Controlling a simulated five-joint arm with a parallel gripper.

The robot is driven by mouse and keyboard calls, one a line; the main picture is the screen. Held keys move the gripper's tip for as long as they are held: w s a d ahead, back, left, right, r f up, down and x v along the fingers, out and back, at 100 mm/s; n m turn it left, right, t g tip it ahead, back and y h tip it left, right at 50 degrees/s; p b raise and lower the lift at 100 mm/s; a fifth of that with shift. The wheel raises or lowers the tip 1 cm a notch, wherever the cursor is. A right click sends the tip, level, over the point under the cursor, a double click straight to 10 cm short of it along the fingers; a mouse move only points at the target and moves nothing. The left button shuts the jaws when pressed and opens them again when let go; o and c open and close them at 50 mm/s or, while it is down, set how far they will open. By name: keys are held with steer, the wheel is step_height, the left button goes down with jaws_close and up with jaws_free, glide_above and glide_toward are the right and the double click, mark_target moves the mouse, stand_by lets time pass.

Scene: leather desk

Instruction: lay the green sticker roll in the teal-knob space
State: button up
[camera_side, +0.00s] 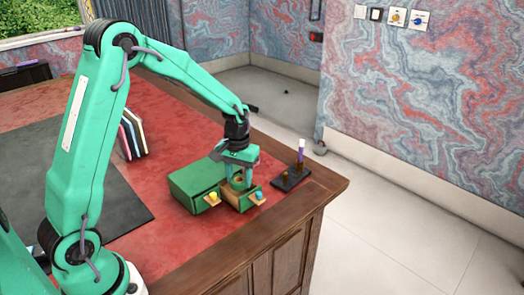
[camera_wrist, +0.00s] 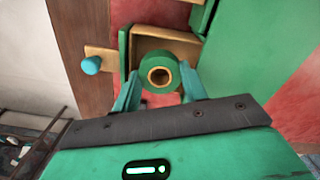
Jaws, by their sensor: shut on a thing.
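The green sticker roll (camera_wrist: 146,63), a green ring with a tan core, sits between the fingertips of my gripper (camera_wrist: 160,90) in the wrist view. My gripper (camera_side: 238,184) is shut on it and points down over the teal-knob drawer in the side view. The teal knob (camera_wrist: 91,65) shows at the left of the wrist view, and it also shows in the side view (camera_side: 259,195). The pulled-out teal-knob space (camera_wrist: 170,45) has tan walls and lies just beyond the roll. I cannot tell whether the roll touches its floor.
The green cabinet (camera_side: 192,183) stands on the red desk top. A yellow knob (camera_side: 213,197) is on its left drawer. A dark tray (camera_side: 291,178) with small upright items stands right of the drawers, near the desk edge. Books (camera_side: 133,135) stand farther back.

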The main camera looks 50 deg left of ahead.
steer(key=o, duration=1)
steer(key=shift+o, duration=0.2)
steer(key=shift+r, duration=0.1)
step_height(320, 180, up, 8)
